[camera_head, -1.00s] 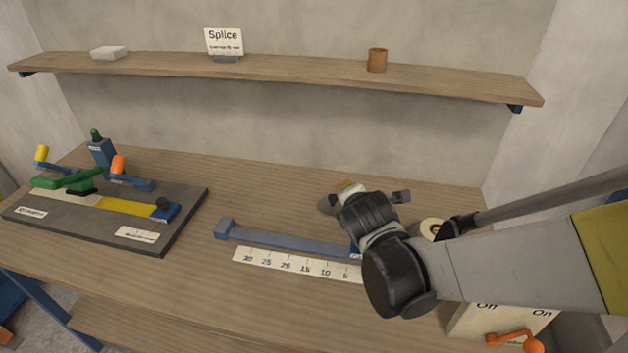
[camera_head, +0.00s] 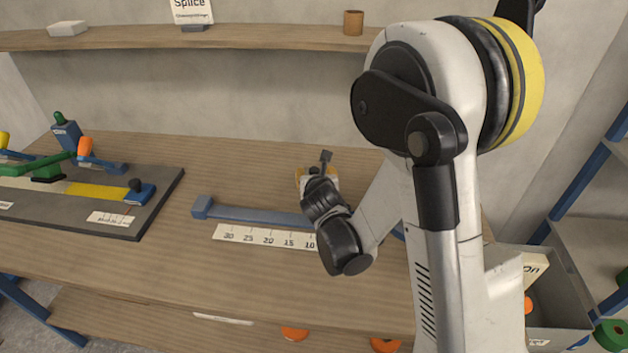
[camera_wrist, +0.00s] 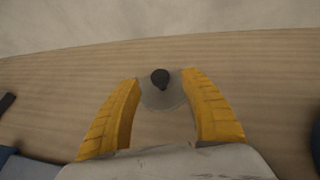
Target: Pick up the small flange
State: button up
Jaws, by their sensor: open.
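In the wrist view a round grey disc with a dark knob on top (camera_wrist: 160,97), which looks like the small flange, lies on the wooden table. My gripper (camera_wrist: 161,79) is open, with one yellow finger on each side of the disc. The fingertips reach about level with the knob. Whether the fingers touch the disc cannot be told. In the head view my gripper (camera_head: 316,177) is over the middle back of the table, and my own wrist and fingers hide most of the disc.
A blue bar (camera_head: 255,215) and a number strip (camera_head: 265,238) lie in front of my gripper. A dark splicing board (camera_head: 160,200) is at the left. A grey bin (camera_head: 570,300) stands at the right. A shelf (camera_head: 250,39) runs along the wall.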

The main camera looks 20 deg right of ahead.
aim_at(314, 170)
jog(key=b+x, duration=0.1)
jog(key=x, duration=0.3)
jog(key=shift+w+f+b, duration=0.2)
jog(key=shift+b, duration=0.2)
jog(key=shift+r, duration=0.1)
jog(key=shift+c, duration=0.5)
grip_shut()
